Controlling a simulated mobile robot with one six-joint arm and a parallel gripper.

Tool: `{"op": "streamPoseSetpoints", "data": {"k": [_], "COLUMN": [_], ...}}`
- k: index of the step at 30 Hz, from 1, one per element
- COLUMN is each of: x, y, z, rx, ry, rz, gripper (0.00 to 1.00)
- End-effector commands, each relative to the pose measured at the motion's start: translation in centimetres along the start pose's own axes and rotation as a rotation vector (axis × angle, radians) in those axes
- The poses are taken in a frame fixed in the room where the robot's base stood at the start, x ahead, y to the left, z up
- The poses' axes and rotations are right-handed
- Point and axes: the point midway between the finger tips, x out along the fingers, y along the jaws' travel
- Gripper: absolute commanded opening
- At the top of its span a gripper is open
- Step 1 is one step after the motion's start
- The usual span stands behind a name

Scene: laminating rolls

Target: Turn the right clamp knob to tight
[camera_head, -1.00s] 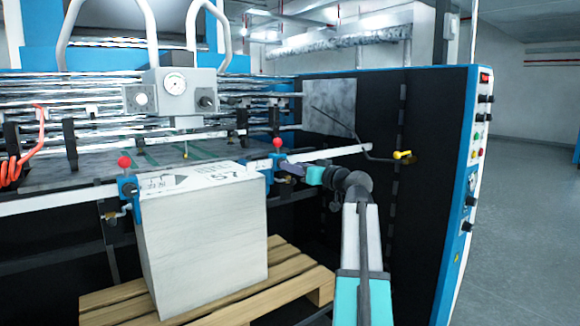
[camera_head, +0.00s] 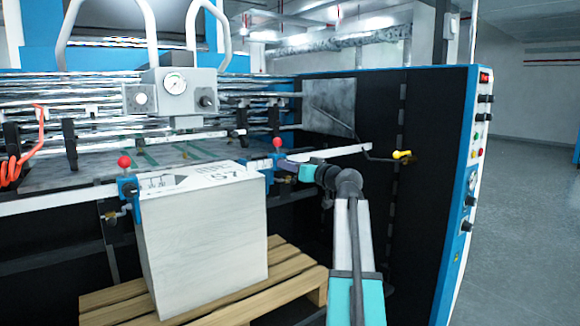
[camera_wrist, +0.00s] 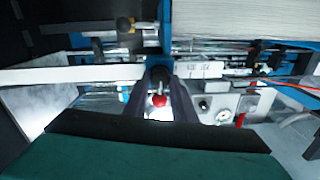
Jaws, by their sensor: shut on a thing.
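The right clamp is a blue block with a red ball (camera_head: 277,142) on top, at the right front corner of the stack. My gripper (camera_head: 287,165) reaches it from the right. In the wrist view my gripper's dark fingers (camera_wrist: 160,78) are shut around a dark round knob (camera_wrist: 160,73) on the blue clamp. The red ball shows in the wrist view (camera_wrist: 159,100) between the fingers. The fingers hide much of the knob, and its turn position cannot be read. The left clamp, with its own red ball (camera_head: 124,162), stands apart at the stack's left corner.
A white stack (camera_head: 205,235) stands on a wooden pallet (camera_head: 290,275) left of my arm. A white rail (camera_head: 70,200) crosses the machine front. A bent rod with a yellow handle (camera_head: 402,155) sticks out right of my gripper. A grey gauge box (camera_head: 175,92) is above.

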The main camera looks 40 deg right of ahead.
Motion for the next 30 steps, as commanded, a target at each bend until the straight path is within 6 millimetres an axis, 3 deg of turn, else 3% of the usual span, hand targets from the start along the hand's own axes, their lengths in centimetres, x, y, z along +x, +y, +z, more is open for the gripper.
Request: {"op": "streamPoseSetpoints", "data": {"k": [14, 30], "x": [-0.01, -0.04], "y": [-0.01, -0.03], "z": [0.01, 0.0], "rx": [0.119, 0.574], "ry": [0.007, 0.034], "rz": [-0.002, -0.006], "gripper": [0.02, 0.02]}}
